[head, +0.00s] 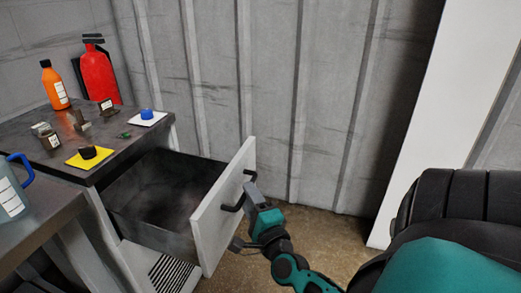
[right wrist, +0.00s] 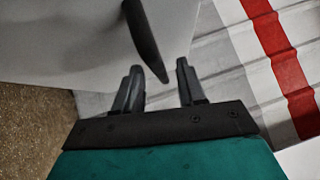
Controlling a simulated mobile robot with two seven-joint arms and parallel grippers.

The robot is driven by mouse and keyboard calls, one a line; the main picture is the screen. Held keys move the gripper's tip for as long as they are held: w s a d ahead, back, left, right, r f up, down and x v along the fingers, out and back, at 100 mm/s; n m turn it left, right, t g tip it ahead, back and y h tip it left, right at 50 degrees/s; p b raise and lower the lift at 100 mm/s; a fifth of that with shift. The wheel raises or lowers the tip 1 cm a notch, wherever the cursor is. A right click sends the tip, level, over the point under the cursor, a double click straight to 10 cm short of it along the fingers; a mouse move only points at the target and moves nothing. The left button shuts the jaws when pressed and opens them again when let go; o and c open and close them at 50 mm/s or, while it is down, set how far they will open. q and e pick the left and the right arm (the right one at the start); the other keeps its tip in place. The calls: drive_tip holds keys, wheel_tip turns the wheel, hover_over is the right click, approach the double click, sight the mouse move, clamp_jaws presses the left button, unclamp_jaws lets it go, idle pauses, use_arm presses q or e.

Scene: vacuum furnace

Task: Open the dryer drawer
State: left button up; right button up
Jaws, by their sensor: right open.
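The dryer drawer (head: 150,219) is pulled well out of its cabinet, and its dark inside looks empty. Its light front panel (head: 223,207) carries a black handle (head: 238,194). My right gripper (head: 242,214) is at the front of the drawer, by the handle. In the right wrist view, the two fingers of the right gripper (right wrist: 158,72) are spread, and the end of the black handle (right wrist: 148,40) reaches in between their tips without being clamped. My left gripper is not in view.
The cabinet top (head: 120,150) holds an orange bottle (head: 55,86), a red extinguisher (head: 98,75), a yellow pad (head: 88,158) and small items. A second table (head: 45,222) with a blue-handled container (head: 11,195) stands front left. Floor (head: 335,240) right of the drawer is clear up to the wall.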

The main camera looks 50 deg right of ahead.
drive_tip(key=v, duration=1.2)
drive_tip(key=shift+a, duration=0.1)
